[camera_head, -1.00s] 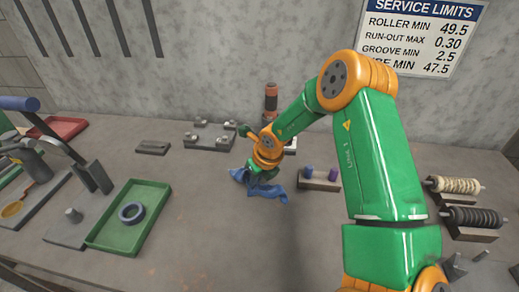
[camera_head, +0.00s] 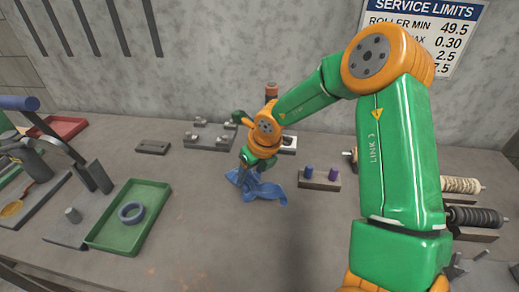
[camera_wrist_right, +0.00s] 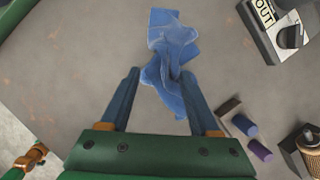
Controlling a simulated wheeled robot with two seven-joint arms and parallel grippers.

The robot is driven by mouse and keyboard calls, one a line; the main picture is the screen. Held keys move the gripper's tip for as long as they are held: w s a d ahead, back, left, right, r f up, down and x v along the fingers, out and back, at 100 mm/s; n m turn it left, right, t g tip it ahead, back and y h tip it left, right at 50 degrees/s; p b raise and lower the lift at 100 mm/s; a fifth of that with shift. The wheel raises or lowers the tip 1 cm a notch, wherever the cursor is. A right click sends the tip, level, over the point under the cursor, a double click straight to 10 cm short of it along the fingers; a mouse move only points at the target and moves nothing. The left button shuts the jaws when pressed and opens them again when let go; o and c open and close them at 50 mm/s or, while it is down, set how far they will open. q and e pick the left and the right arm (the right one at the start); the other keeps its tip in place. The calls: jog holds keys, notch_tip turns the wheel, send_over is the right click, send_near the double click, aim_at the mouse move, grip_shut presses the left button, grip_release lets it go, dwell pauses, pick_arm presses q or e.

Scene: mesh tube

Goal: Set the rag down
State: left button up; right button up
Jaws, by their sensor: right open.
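The blue rag (camera_head: 264,191) lies crumpled on the grey bench in the head view. It also shows in the right wrist view (camera_wrist_right: 172,42), spread in folds at the top middle. My right gripper (camera_wrist_right: 161,76) is open, with its two dark fingers apart at the near end of the rag. The rag's near tail reaches between the fingertips, and neither finger appears closed on it. In the head view my right gripper (camera_head: 243,164) is small, partly hidden by its wrist, just above the rag's left end. My left gripper is not in view.
A green tray (camera_head: 113,243) with a blue-grey ring (camera_head: 132,212) stands to the left. A block with purple pegs (camera_head: 320,185) is close right of the rag. A grey fixture plate (camera_head: 211,141) lies behind. Rollers (camera_head: 472,216) sit at right. The bench in front is clear.

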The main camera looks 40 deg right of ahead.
jog(key=r, duration=0.1)
jog(key=a+r, duration=0.1)
jog(key=r, duration=0.1)
jog(key=s+a+r, duration=0.1)
jog(key=r, duration=0.1)
jog(key=shift+r+p, duration=0.1)
jog(key=shift+p, duration=0.25)
jog(key=shift+w, duration=0.1)
jog(key=c, duration=0.3)
jog(key=shift+w+d+f, duration=0.35)
jog(key=shift+w+f, duration=0.1)
jog(key=shift+w, duration=0.1)
jog(key=shift+w+d+f, duration=0.3)
jog(key=shift+w+f, duration=0.1)
jog(key=shift+w, duration=0.15)
grip_shut()
jog(key=x, duration=0.3)
jog(key=shift+w+d+f, duration=0.1)
jog(key=shift+d+f, duration=0.1)
jog(key=shift+d, duration=0.1)
jog(key=shift+f, duration=0.1)
